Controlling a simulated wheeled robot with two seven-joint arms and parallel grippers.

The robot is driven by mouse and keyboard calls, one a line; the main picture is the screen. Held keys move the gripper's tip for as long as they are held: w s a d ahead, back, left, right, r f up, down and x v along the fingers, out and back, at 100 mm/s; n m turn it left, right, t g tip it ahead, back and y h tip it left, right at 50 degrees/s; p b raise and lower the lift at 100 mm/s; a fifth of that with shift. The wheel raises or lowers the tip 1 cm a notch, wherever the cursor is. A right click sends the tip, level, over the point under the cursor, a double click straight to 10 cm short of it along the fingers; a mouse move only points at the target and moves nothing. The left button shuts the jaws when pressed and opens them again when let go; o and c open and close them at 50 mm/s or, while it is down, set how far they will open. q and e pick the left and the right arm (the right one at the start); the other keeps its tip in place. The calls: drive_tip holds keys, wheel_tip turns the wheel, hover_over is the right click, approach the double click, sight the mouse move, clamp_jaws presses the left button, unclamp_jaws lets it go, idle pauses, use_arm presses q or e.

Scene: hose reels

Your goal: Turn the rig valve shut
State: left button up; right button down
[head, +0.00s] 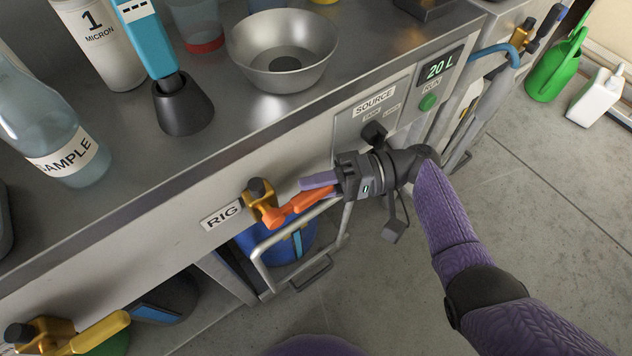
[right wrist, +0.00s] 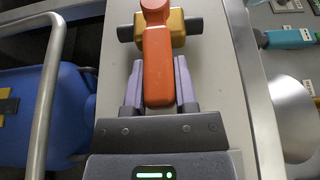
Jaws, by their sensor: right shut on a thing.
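The rig valve has a brass body (head: 259,201) with black ends and an orange lever (head: 286,208). It sits on the cabinet front beside the RIG label (head: 222,216). My right gripper (head: 318,187) is shut on the lever from its free end, with purple fingers on both sides. In the right wrist view the orange lever (right wrist: 158,68) runs between the fingers of the gripper (right wrist: 158,85). There it lies crosswise to the black ends of the brass body (right wrist: 177,28). My left gripper is not in view.
A yellow-handled valve (head: 95,334) is at the lower left. A metal rail (head: 262,270) and a blue container (head: 272,245) are below the rig valve. A steel bowl (head: 284,50) and bottles stand on the counter (head: 215,140). The floor at right is mostly clear.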

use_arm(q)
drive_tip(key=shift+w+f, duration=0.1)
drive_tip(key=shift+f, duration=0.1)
use_arm(e)
drive_tip(key=shift+f, duration=0.15)
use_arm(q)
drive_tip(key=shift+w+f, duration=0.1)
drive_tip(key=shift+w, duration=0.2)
use_arm(e)
drive_tip(key=shift+c, duration=2)
unclamp_jaws()
use_arm(q)
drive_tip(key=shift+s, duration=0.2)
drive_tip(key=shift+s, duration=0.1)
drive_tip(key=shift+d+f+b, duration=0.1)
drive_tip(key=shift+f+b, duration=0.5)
drive_tip(key=shift+b, duration=0.2)
use_arm(e)
drive_tip(key=v, duration=0.9)
drive_tip(key=shift+d, duration=0.4)
drive_tip(key=shift+w, duration=0.2)
